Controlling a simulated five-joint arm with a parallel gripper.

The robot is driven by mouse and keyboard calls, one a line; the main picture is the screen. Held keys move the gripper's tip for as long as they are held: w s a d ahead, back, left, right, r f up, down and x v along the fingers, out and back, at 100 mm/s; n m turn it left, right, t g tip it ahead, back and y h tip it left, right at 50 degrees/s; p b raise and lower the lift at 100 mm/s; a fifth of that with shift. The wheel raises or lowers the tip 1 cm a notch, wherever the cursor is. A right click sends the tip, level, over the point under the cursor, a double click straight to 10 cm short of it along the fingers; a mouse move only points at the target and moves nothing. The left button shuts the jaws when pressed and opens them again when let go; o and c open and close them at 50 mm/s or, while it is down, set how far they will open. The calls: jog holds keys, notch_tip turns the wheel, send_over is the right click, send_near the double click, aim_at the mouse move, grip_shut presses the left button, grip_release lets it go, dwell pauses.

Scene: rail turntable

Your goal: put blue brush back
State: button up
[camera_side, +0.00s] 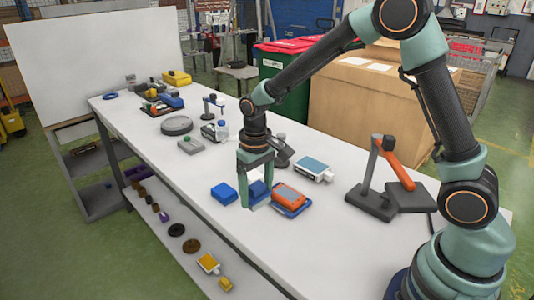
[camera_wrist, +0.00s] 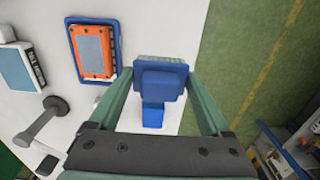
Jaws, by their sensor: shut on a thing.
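The blue brush (camera_wrist: 160,82) shows between the fingers of my gripper (camera_wrist: 160,92) in the wrist view, with a grey edge at its far end. In the side view the brush (camera_side: 258,190) is between the fingers of my gripper (camera_side: 256,194), which points down low over the table's front half. My gripper is shut on it. A smaller blue part (camera_wrist: 153,115) shows below the brush in the wrist view; I cannot tell if it is its handle or another thing. Whether the brush touches the table is unclear.
A blue block (camera_side: 224,193) lies just left of my gripper. An orange device in a blue tray (camera_side: 289,196) sits close on the right. A blue-and-white box (camera_side: 313,169) and a grey stand with an orange lever (camera_side: 385,175) are farther right. The table's front edge is near.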

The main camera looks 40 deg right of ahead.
aim_at(258, 224)
notch_tip(258, 224, down, 7)
jog(key=shift+f, duration=0.2)
dwell(0.4)
jog(key=shift+f, duration=0.15)
jog(key=o, duration=1)
